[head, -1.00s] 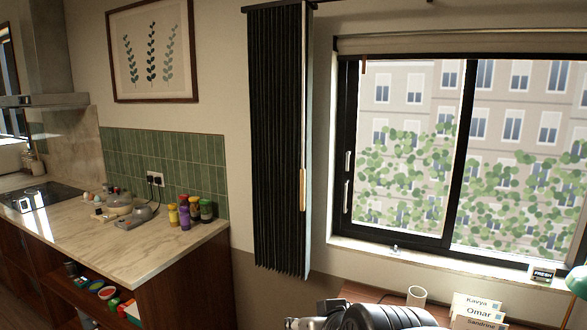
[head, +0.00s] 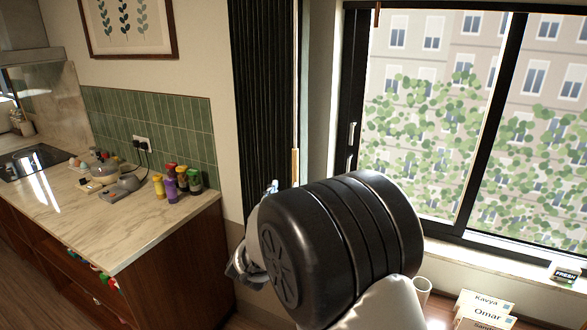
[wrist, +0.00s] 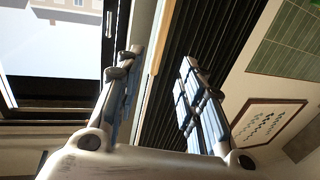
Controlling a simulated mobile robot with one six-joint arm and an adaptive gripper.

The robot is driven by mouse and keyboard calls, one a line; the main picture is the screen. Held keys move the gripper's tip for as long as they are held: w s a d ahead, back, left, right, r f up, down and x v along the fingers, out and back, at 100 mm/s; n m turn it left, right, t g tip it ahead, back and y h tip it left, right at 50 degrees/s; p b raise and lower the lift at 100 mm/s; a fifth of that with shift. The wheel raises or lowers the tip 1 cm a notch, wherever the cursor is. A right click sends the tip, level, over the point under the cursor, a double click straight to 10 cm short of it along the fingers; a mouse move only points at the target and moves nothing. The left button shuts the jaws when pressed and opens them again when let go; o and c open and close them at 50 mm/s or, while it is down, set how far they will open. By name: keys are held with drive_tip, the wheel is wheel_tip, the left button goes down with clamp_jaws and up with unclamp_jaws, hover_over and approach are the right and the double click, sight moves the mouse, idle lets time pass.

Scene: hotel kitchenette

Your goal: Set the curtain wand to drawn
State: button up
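The curtain wand (head: 295,165) has a thin pale rod with a wooden handle and hangs at the right edge of the dark pleated curtain (head: 262,100). The curtain is bunched left of the window. In the wrist view the wand handle (wrist: 157,52) appears between my gripper's two spread fingers (wrist: 157,63), beyond their tips. The gripper is open and empty; how far its tips are from the wand is hard to tell. In the head view my arm hides most of the gripper, and only a small part shows left of the arm, by the curtain's lower part.
The window (head: 430,110) is right of the curtain, with its sill below. A white cup (head: 422,290), name cards (head: 487,310) and a small dark box (head: 566,274) are at the lower right. The marble counter (head: 60,205) with bottles stands at left.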

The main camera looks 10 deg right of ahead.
sight(295, 171)
drive_tip(key=b+x, duration=0.1)
drive_tip(key=x, duration=1.4)
clamp_jaws()
drive_tip(key=shift+f, duration=0.1)
